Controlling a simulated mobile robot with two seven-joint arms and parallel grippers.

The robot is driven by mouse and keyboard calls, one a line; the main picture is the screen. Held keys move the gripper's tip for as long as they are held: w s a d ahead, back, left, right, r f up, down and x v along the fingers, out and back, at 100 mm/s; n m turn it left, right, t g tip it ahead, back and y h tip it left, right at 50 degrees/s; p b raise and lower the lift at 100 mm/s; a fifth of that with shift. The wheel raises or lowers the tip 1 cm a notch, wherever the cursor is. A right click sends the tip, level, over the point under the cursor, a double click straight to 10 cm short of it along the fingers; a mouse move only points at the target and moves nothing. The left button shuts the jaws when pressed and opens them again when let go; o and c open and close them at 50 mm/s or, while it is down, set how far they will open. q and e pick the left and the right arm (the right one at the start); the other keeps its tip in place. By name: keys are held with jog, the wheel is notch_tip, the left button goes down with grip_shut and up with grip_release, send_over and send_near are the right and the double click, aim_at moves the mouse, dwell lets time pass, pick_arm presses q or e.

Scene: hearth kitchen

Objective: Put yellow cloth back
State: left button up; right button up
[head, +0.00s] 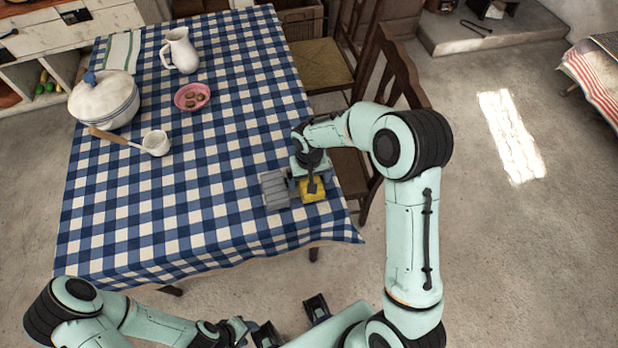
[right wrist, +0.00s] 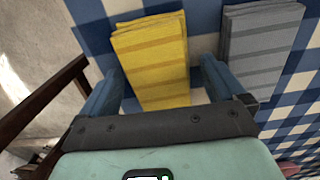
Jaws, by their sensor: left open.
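The yellow cloth (head: 314,189) is a folded, striped cloth lying on the checked tablecloth near the table's right edge. It also shows in the right wrist view (right wrist: 152,60). My right gripper (head: 305,180) is above it, pointing down. In the right wrist view its two blue fingers (right wrist: 160,90) stand apart on either side of the yellow cloth, with a gap at the right finger. A folded grey cloth (head: 275,190) lies just left of the yellow one. My left gripper (head: 243,329) is low in the head view, open, away from the table and partly hidden.
The table's front half is mostly clear.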

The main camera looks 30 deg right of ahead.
notch_tip(320, 180, up, 12)
jog(key=p, duration=0.1)
jog(key=shift+r, duration=0.2)
dwell(0.3)
dwell(0.5)
